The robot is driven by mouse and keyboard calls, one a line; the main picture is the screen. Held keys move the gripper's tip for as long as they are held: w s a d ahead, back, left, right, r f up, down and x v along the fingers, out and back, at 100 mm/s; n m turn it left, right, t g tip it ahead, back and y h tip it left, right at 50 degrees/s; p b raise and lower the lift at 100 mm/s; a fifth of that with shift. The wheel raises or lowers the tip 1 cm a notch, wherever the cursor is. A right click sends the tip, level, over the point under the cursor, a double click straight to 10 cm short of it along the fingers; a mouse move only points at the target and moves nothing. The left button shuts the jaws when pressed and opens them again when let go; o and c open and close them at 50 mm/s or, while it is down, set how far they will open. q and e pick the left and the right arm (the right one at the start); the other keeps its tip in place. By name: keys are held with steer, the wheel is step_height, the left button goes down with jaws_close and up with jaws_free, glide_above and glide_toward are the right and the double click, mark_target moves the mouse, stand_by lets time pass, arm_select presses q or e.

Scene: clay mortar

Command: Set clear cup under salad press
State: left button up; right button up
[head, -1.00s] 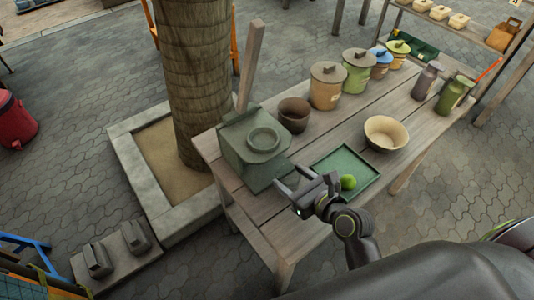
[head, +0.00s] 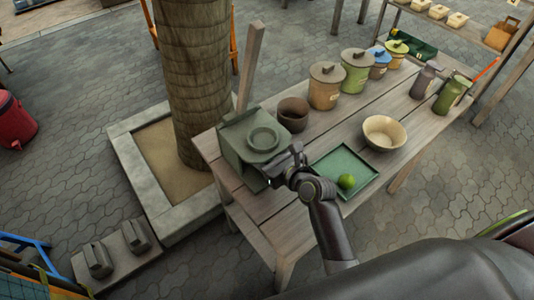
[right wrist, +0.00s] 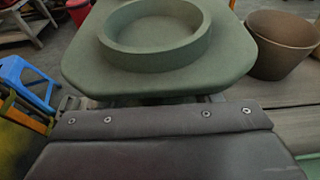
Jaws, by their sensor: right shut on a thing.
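The salad press (head: 241,157) is a grey-green block with a round raised ring on its top, at the left end of the wooden table. Its top fills the upper middle of the right wrist view (right wrist: 160,68). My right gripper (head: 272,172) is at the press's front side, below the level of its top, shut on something. The clear cup cannot be made out in either view; the fingers and what they hold are hidden by the gripper body and the press top. My left gripper is not in view.
A green tray (head: 325,168) with a lime (head: 346,181) lies right of my arm. A brown pot (head: 293,113) stands behind the press, also in the right wrist view (right wrist: 281,45). A beige bowl (head: 384,133) and several lidded jars (head: 326,88) stand further along the table.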

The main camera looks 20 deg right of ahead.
steer(key=shift+f, duration=0.1)
steer(key=o, duration=1)
steer(key=shift+f, duration=0.1)
steer(key=shift+r, duration=0.25)
steer(key=v, duration=1.2)
